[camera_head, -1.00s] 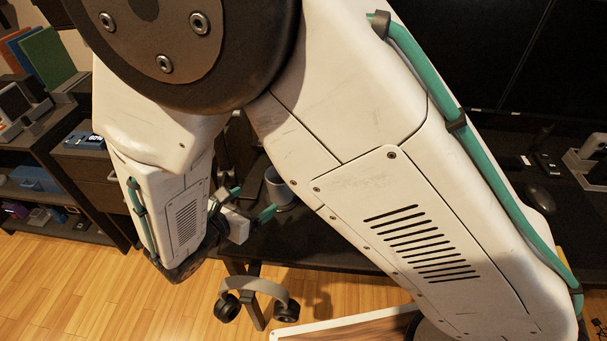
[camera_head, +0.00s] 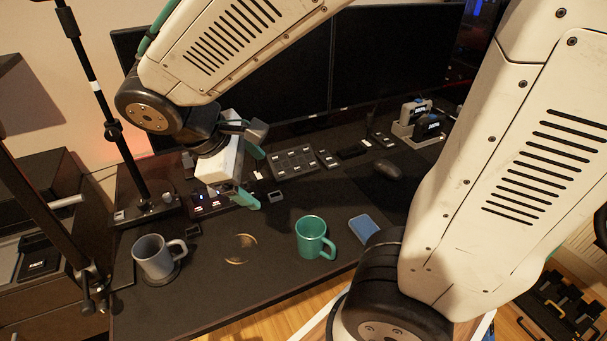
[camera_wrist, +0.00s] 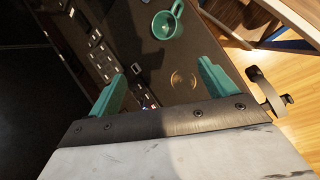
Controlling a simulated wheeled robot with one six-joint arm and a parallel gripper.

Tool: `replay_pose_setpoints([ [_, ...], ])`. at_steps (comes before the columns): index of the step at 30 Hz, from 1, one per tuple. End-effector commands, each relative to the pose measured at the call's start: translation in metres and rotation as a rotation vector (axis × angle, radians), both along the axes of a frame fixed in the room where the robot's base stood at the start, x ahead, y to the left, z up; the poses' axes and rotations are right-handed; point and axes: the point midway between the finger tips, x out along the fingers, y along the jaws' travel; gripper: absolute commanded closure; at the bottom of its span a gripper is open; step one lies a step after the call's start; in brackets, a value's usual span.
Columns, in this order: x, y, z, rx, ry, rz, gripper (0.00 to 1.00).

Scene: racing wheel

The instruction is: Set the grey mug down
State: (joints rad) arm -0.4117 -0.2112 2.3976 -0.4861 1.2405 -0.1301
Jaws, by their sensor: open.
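The grey mug (camera_head: 153,258) stands upright at the left front of the dark desk, on a dark round coaster (camera_head: 176,275). Its handle points right. My gripper (camera_head: 255,176) is above the desk, up and to the right of the grey mug and clearly apart from it. Its teal fingers are spread with nothing between them, as the wrist view (camera_wrist: 160,78) also shows. The grey mug is not visible in the wrist view.
A teal mug (camera_head: 310,238) stands right of a ring mark (camera_head: 240,249) on the desk; it also shows in the wrist view (camera_wrist: 164,24). A blue pad (camera_head: 364,229), mouse (camera_head: 388,169) and button panel (camera_head: 293,163) lie around. Monitors (camera_head: 385,60) stand behind. A lamp pole (camera_head: 120,135) rises at left.

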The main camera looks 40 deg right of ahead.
Motion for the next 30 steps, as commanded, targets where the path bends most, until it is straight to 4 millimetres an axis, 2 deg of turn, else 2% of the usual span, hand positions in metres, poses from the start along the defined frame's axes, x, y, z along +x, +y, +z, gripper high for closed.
replay_pose_setpoints([
  [1, -0.016, -0.013, 0.010, 0.066, -0.044, -0.106, 0.16],
  [4, -0.045, -0.027, 0.022, 0.193, -0.118, -0.294, 0.16],
  [9, -0.085, -0.034, 0.036, 0.379, -0.237, -0.553, 0.16],
  [12, -0.099, -0.033, 0.040, 0.456, -0.288, -0.651, 0.16],
  [18, -0.109, -0.031, 0.043, 0.520, -0.330, -0.728, 0.16],
  [30, -0.109, -0.030, 0.043, 0.521, -0.329, -0.727, 0.16],
])
